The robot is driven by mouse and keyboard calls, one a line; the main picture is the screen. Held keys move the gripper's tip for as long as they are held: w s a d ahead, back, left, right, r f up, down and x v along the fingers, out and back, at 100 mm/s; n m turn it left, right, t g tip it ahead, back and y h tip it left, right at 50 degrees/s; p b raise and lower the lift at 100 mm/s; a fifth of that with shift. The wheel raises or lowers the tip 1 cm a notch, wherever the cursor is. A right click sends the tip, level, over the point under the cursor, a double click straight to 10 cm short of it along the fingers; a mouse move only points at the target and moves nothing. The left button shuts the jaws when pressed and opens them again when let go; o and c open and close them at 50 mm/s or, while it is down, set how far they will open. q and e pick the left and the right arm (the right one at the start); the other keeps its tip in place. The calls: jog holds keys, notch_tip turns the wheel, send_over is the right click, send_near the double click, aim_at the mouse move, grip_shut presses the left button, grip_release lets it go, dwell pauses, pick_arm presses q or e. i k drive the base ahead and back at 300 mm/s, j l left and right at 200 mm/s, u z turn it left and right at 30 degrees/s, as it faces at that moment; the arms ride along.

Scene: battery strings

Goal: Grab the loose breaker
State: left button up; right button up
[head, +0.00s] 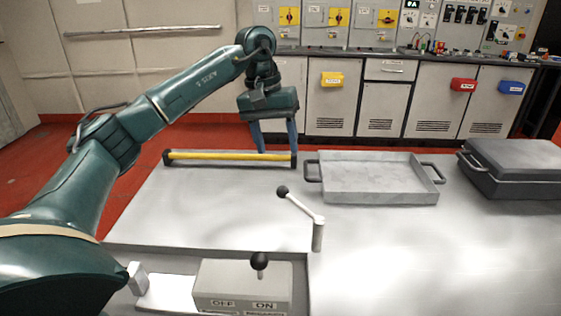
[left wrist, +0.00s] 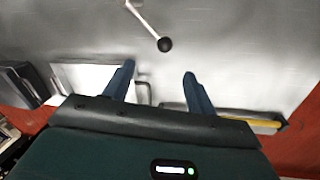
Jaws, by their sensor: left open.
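I cannot pick out a loose breaker for certain in either view. A grey switch box (head: 243,287) marked OFF and ON, with a black-knobbed lever (head: 259,262), sits at the near edge of the worktop. My left gripper (head: 277,150) is open and empty, its blue fingers pointing down by the right end of a yellow bar (head: 230,156) with dark end brackets at the worktop's far edge. In the left wrist view the open fingers (left wrist: 158,70) have nothing between them, and a black-knobbed crank (left wrist: 165,45) lies beyond them. My right gripper is not in view.
A shallow metal tray (head: 370,192) with two handles stands empty, right of the crank (head: 318,232). A dark lidded case (head: 515,165) is at the right. Behind stand cabinets with yellow, red and blue bins (head: 332,79). The worktop's left part is clear.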

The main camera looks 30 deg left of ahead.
aim_at(219, 286)
jog(key=k+l, duration=0.85)
